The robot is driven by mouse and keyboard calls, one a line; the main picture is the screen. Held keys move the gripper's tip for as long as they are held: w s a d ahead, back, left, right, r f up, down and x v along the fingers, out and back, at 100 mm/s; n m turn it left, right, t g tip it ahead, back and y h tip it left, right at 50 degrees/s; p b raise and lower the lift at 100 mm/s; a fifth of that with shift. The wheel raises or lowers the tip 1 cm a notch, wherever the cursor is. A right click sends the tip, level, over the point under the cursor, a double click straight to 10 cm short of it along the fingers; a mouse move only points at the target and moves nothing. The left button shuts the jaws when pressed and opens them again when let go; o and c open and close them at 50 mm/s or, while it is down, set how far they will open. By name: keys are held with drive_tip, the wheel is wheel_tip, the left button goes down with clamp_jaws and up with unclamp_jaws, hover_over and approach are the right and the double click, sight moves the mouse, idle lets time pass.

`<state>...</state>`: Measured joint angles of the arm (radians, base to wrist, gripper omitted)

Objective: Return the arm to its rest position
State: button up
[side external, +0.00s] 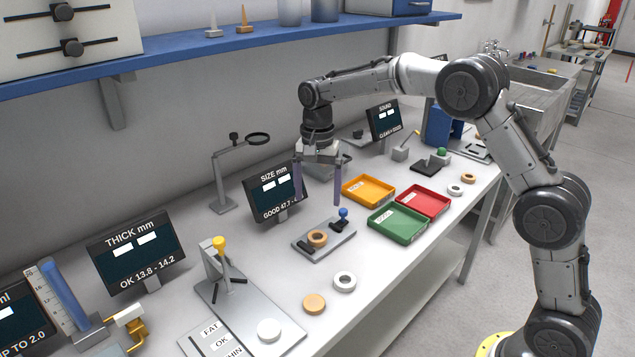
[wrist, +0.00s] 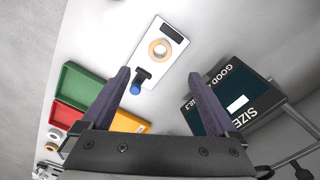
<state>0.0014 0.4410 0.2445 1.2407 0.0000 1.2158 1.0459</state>
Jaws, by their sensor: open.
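My arm reaches over the workbench from the right in the side external view. My gripper (side external: 318,180) is open and empty, pointing down above the bench between the SIZE screen and the orange tray. In the wrist view my gripper (wrist: 165,85) shows its two dark fingers spread apart with nothing between them. Below it is a grey gauge plate (side external: 318,246) with a tan ring (side external: 317,238) lying on it and a blue-knobbed lever (side external: 342,217). The ring also shows in the wrist view (wrist: 151,48), ahead of the fingertips and apart from them.
Orange (side external: 369,189), red (side external: 424,199) and green (side external: 397,223) trays sit right of my gripper. The SIZE screen (side external: 275,193) stands close on the left. A blue shelf (side external: 215,46) runs above the bench. Loose rings and discs (side external: 345,281) lie near the front edge.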

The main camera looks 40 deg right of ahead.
drive_tip(key=shift+r, duration=1.3)
drive_tip(key=s+r+n+t, duration=0.2)
drive_tip(key=s+r+t, duration=0.2)
drive_tip(key=s+r, duration=1.1)
drive_tip(key=s+f+n+t, duration=0.15)
drive_tip(key=s+n, duration=0.25)
drive_tip(key=s, duration=0.9)
drive_tip(key=s+f+n, duration=0.5)
drive_tip(key=f+n, duration=0.1)
drive_tip(key=f, duration=0.2)
drive_tip(key=shift+s+f, duration=0.3)
drive_tip(key=shift+f, duration=0.05)
